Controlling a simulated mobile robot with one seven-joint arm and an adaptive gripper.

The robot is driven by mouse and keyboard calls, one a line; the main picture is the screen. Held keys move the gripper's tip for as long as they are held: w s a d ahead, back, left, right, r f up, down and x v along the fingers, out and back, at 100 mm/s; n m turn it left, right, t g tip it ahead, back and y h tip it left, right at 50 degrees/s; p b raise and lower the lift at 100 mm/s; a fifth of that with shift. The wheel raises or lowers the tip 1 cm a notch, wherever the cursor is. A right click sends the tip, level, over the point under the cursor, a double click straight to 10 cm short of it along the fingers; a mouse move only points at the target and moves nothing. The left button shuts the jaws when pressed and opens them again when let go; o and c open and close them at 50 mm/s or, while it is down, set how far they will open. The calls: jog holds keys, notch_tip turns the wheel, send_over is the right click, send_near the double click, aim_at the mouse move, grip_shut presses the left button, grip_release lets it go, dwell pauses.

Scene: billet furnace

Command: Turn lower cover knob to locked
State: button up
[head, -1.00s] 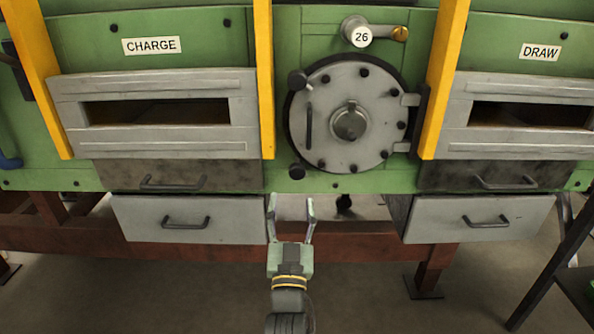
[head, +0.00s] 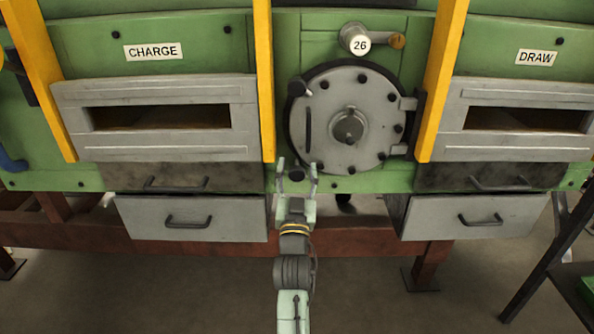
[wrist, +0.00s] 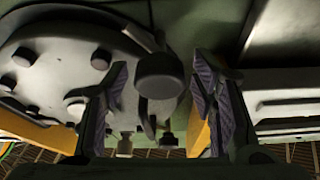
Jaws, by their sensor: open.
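The round grey cover (head: 328,141) is shut against the green furnace front, with a dark central hub (head: 349,127). The lower cover knob (head: 297,174) is dark and round, at the cover's lower left edge. In the wrist view this knob (wrist: 160,76) shows large, between the finger pads. The upper cover knob (head: 298,89) sits at the cover's upper left. My gripper (head: 297,163) is open, with one finger on each side of the lower knob. I cannot tell whether either finger touches it. A locked mark is not visible.
Yellow uprights stand left (head: 265,80) and right (head: 443,80) of the cover. Grey drawers hang below at left (head: 190,218) and right (head: 475,216). A handle marked 26 (head: 358,43) is above the cover. Open floor lies in front.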

jog(key=c, duration=1.1)
